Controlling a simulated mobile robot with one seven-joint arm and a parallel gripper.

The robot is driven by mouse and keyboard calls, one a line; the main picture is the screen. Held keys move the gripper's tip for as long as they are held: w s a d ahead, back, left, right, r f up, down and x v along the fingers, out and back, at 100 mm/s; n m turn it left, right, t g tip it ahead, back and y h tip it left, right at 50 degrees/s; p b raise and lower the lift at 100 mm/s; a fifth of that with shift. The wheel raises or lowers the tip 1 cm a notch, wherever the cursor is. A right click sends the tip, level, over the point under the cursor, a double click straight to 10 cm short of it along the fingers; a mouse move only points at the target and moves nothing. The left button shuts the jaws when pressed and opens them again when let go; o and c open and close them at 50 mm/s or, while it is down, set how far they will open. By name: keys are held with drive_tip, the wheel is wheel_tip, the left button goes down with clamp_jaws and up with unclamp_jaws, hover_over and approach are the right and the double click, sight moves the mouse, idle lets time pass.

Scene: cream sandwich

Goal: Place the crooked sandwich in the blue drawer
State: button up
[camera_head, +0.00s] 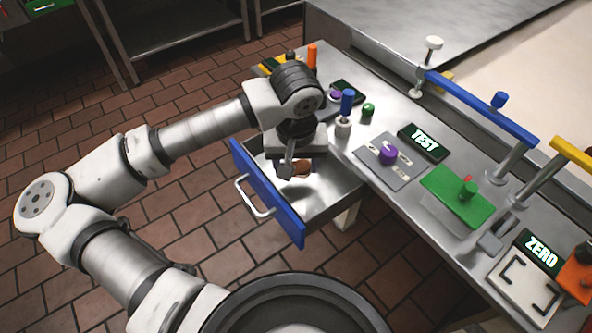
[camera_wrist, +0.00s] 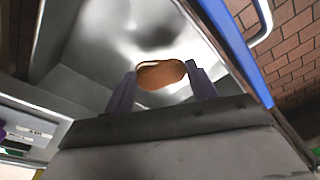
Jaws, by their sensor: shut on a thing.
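The blue drawer (camera_head: 268,194) stands pulled out from the counter, with a blue front, a pale handle and a metal inside. In the wrist view its blue front (camera_wrist: 236,45) runs along the right. My gripper (camera_head: 294,168) is over the open drawer, pointing down. It is shut on the brown sandwich (camera_wrist: 161,74), which shows between the two fingers. The sandwich also shows as a small brown patch by the fingers in the head view (camera_head: 302,167). The gap between the sandwich and the drawer floor cannot be told. The sandwich's far side is hidden.
The metal counter (camera_head: 400,209) holds a green block (camera_head: 457,195), a purple knob (camera_head: 388,155), a TEST sign (camera_head: 424,142) and a ZERO sign (camera_head: 541,251). A blue-topped post (camera_head: 347,103) stands at the counter's edge near my gripper. Drawer walls surround my gripper. The tiled floor (camera_head: 180,240) is clear.

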sight(296, 171)
drive_tip(key=shift+f, duration=1.7)
drive_tip(key=shift+f, duration=0.15)
drive_tip(key=o, duration=0.9)
drive_tip(key=r, duration=0.4)
drive_tip(key=s+r, duration=0.1)
drive_tip(key=r, duration=0.7)
drive_tip(key=shift+s+r+b, duration=0.15)
drive_tip(key=shift+s+b, duration=0.05)
drive_tip(key=shift+b, duration=0.2)
